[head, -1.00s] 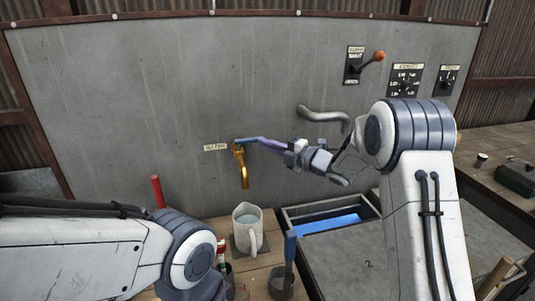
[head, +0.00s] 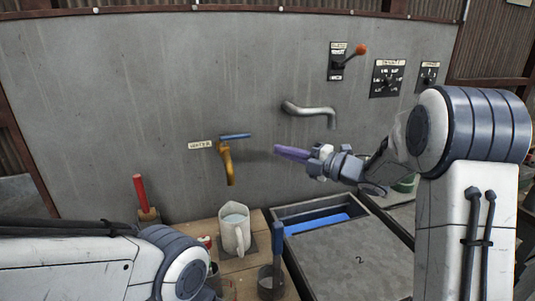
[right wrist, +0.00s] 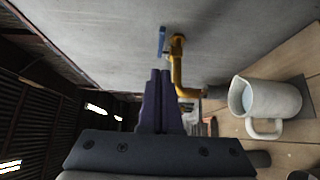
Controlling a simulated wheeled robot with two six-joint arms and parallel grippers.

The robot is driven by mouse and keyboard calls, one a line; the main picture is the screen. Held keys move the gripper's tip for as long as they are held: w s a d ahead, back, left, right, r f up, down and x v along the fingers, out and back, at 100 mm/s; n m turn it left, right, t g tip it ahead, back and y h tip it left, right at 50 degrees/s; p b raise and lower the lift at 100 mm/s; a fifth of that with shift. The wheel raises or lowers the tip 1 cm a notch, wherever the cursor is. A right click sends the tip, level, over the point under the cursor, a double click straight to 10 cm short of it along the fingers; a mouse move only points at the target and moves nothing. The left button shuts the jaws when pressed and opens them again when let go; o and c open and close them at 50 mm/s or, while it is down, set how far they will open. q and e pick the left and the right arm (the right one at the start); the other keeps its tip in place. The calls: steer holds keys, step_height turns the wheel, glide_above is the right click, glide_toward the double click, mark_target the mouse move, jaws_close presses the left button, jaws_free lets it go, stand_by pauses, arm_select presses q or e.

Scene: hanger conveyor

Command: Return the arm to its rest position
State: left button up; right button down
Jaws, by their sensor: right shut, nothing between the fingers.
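My right gripper (head: 279,150) is shut and empty, with its purple fingers in the air before the grey wall panel. It is to the right of the brass water tap (head: 227,163) and apart from it.
A pitcher (head: 236,228) holding water stands on the wooden bench below the tap. A blue-handled tool (head: 277,245) and a red-handled tool (head: 140,192) stand nearby. A basin (head: 318,221) with blue inside is on the right. A bent grey pipe (head: 309,110) and an orange-knobbed switch (head: 346,59) are on the panel.

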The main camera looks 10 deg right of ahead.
steer(key=s+d+f+m+h, duration=0.2)
steer(key=d+f+m+h, duration=0.65)
steer(key=m, duration=0.65)
steer(key=s+f+m+g+h, duration=0.3)
steer(key=s+f+m+h, duration=0.25)
steer(key=s+f, duration=0.2)
steer(key=s+a+f+m+g, duration=0.1)
steer(key=s+f+m+g, duration=0.25)
steer(key=s, duration=0.45)
steer(key=s+a+f+m+g, duration=0.2)
steer(key=s+m+g, duration=0.15)
steer(key=s, duration=0.45)
steer(key=s+a+r+n+g, duration=0.1)
steer(key=s+a+r+n, duration=0.2)
steer(key=s+a, duration=0.3)
steer(key=s+a+r+n+y, duration=0.1)
steer(key=s+a+r+n, duration=0.2)
steer(key=s+a, duration=0.3)
steer(key=shift+s+a+r+n+g, duration=0.2)
steer(key=shift+s+a+n+g, duration=0.2)
steer(key=shift+a+n, duration=0.15)
steer(key=shift+w, duration=0.1)
